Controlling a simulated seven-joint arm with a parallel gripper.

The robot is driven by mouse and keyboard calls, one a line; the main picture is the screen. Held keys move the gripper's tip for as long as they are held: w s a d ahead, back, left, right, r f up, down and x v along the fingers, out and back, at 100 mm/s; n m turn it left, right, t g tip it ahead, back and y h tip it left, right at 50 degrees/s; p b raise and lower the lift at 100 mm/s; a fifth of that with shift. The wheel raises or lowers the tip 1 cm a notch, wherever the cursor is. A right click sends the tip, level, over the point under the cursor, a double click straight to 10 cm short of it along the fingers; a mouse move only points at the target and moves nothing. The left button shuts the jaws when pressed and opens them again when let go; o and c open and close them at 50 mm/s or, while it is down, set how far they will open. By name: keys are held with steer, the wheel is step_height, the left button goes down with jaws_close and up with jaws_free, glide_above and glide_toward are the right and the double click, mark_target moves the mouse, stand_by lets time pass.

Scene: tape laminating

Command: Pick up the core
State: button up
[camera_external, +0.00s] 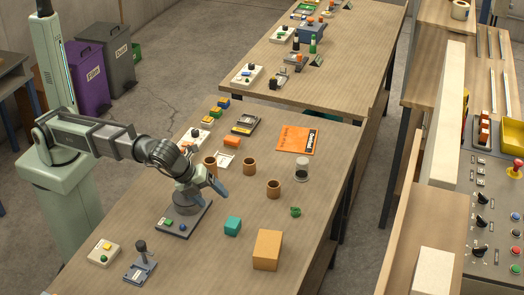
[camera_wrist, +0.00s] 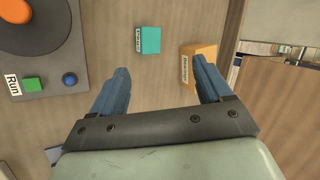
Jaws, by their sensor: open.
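Several short brown cylinders that look like cores stand upright on the near table. One core (camera_external: 273,189) stands right of my gripper, another core (camera_external: 249,166) is farther back, and a third core (camera_external: 210,168) is beside my wrist, partly hidden by the arm. My gripper (camera_external: 209,190) is above the table, near the base of a dark machine (camera_external: 184,218). In the wrist view my gripper (camera_wrist: 163,75) has its two blue fingers wide apart with nothing between them. No core shows in the wrist view.
A teal box (camera_external: 233,226) and a larger orange box (camera_external: 267,250) stand in front and right. Both show ahead in the wrist view. The table's right side is mostly clear.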

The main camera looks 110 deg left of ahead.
steer(key=s+a+r+g+h, duration=0.1)
steer(key=s+a+g, duration=0.25)
steer(key=a, duration=0.85)
step_height(320, 180, up, 3)
steer(key=g+h, duration=0.2)
glide_above(211, 168)
steer(key=a, duration=0.1)
steer(key=shift+s+a+f, duration=0.2)
steer(key=shift+s+f, duration=0.05)
steer(key=shift+s, duration=0.15)
step_height(211, 168, down, 8)
steer(key=shift+f, duration=0.1)
steer(key=shift+s+a+f, duration=0.1)
steer(key=shift+f, duration=1.2)
steer(key=shift+s+a+f, duration=0.1)
steer(key=shift+f, duration=1.2)
steer(key=shift+c, duration=0.4)
steer(key=c, duration=1)
steer(key=shift+r, duration=0.1)
